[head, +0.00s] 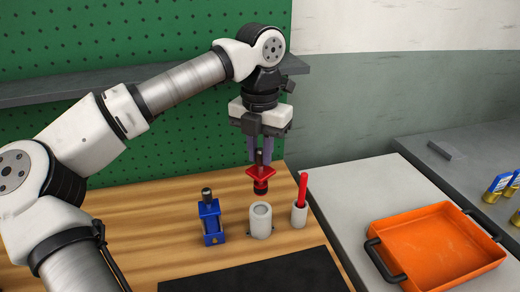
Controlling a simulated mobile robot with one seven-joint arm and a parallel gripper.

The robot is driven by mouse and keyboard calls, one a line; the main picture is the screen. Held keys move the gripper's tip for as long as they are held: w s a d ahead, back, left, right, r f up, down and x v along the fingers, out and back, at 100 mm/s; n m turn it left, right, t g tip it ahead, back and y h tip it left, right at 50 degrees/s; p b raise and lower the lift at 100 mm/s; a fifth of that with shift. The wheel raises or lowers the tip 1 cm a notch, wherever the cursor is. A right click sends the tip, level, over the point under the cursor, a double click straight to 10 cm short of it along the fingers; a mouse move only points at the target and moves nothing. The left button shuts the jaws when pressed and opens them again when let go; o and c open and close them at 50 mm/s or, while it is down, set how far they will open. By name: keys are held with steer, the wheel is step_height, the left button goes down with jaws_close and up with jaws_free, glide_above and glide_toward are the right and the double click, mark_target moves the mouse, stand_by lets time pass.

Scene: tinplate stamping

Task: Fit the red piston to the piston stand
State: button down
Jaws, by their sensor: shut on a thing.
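My gripper (261,150) points down and is shut on the dark upper stem of the red piston (262,173). The piston has a red square plate and a black lower end, and hangs upright. In the picture its lower end shows just above and behind a light grey hollow cylinder (260,222) with small side lugs, which looks like the piston stand. The piston appears apart from the cylinder, though the exact gap in depth cannot be told. The cylinder's open top is in view.
A blue device with a black knob (211,218) stands left of the cylinder. A small grey cup (299,216) holding a red rod (302,188) stands close on its right. A black mat (262,275) lies in front. An orange tray (437,248) is at right.

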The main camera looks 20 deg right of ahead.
mark_target(260, 165)
steer(key=shift+f+b, duration=1.6)
steer(key=shift+f, duration=0.75)
steer(key=shift+f+b, duration=0.7)
steer(key=shift+f, duration=0.15)
steer(key=shift+r, duration=0.1)
stand_by(0.9)
steer(key=c, duration=1.2)
jaws_free()
steer(key=shift+c, duration=0.2)
step_height(260, 165, up, 14)
steer(key=shift+f+b, duration=0.1)
steer(key=shift+b, duration=0.2)
